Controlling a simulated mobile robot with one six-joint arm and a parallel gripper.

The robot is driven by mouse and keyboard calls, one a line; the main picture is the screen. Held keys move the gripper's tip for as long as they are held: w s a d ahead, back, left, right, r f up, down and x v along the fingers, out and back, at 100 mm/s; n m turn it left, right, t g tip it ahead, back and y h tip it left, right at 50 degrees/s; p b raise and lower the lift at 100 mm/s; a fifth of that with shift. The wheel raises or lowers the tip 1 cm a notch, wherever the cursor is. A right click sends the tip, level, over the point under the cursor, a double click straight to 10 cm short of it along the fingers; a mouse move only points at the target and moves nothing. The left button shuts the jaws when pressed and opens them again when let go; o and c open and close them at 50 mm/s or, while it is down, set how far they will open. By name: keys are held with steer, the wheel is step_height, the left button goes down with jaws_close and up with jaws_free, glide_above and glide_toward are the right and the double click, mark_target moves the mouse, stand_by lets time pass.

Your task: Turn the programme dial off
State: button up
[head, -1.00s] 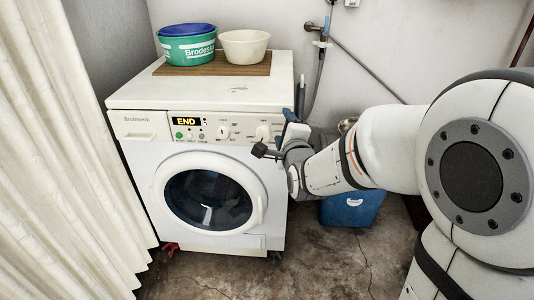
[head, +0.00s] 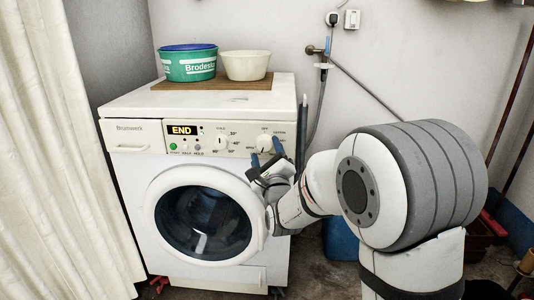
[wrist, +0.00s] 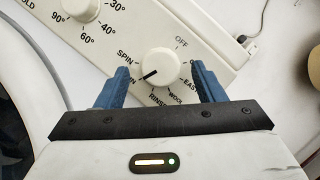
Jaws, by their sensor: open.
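The white washing machine (head: 122,175) stands against the wall, its display (head: 183,130) reading END. The programme dial (head: 264,143) is the right-hand round knob on its panel. In the wrist view the dial (wrist: 160,63) has a dark pointer line aimed down and left, near SPIN and RINSE; the OFF mark (wrist: 181,42) lies above it to the right. My gripper (wrist: 160,75) is open, its blue fingers on either side of the dial, with gaps showing between them and the knob. In the head view my gripper (head: 266,152) is just in front of the dial.
The temperature knob (head: 221,142) sits left of the dial; it also shows in the wrist view (wrist: 82,8). A green tub (head: 189,66) and a cream bowl (head: 246,66) stand on top. A pale curtain (head: 60,150) hangs at left. A pipe and hose are right of the machine.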

steer(key=shift+x, duration=0.95)
steer(key=shift+c, duration=0.3)
steer(key=c, duration=0.9)
steer(key=shift+d, duration=0.15)
